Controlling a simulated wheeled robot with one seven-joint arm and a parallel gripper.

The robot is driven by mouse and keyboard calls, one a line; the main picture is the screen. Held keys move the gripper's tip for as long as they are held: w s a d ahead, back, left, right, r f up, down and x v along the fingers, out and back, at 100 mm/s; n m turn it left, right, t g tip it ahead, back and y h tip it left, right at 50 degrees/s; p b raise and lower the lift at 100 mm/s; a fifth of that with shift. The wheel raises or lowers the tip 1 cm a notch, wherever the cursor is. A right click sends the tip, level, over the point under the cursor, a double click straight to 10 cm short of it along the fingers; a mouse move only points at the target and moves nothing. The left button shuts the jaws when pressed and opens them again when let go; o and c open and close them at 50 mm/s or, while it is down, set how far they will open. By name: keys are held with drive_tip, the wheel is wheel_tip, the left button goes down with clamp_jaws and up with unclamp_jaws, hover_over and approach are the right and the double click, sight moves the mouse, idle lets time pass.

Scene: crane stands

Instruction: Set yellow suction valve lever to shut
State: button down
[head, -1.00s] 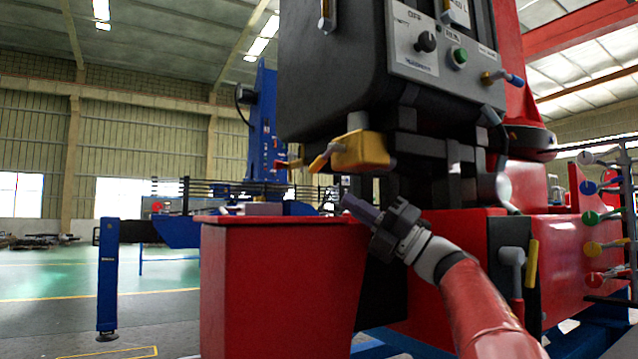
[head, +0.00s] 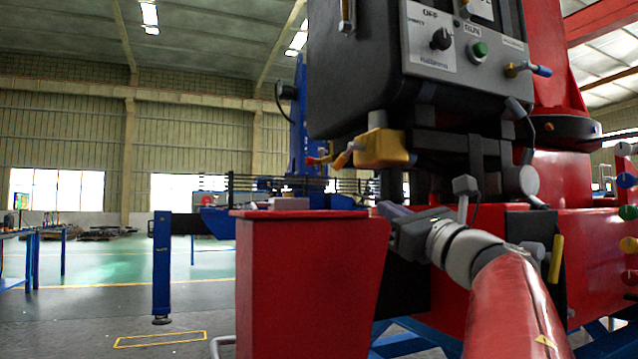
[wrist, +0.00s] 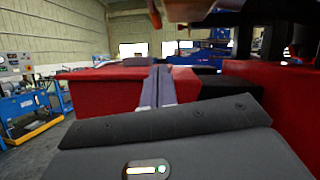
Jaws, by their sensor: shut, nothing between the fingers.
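A yellow valve block (head: 380,148) hangs under the dark tank in the head view. A short yellow-orange lever (head: 343,157) sticks out from its left side, with a red-tipped handle (head: 317,160) beyond it. Another yellow lever (head: 555,258) stands upright on a grey fitting at the right; I cannot tell which is the suction valve lever. My gripper (head: 385,209) is shut and empty, below the yellow block and apart from it. In the wrist view my closed fingers (wrist: 158,87) point along the red box top.
A red box (head: 310,280) stands just left of my gripper, its top close to finger height. The dark tank (head: 370,70) with a control panel overhangs above. Coloured knobs (head: 628,212) line the right edge. Open floor (head: 110,300) lies at the left.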

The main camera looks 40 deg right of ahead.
drive_tip(key=p, duration=0.3)
approach(339, 169)
drive_tip(key=w+f, duration=0.1)
drive_tip(key=w, duration=0.2)
drive_tip(key=r, duration=0.1)
drive_tip(key=w+r+p, duration=0.2)
drive_tip(key=shift+d+r, duration=0.15)
drive_tip(key=shift+d, duration=0.1)
drive_tip(key=shift+b, duration=0.35)
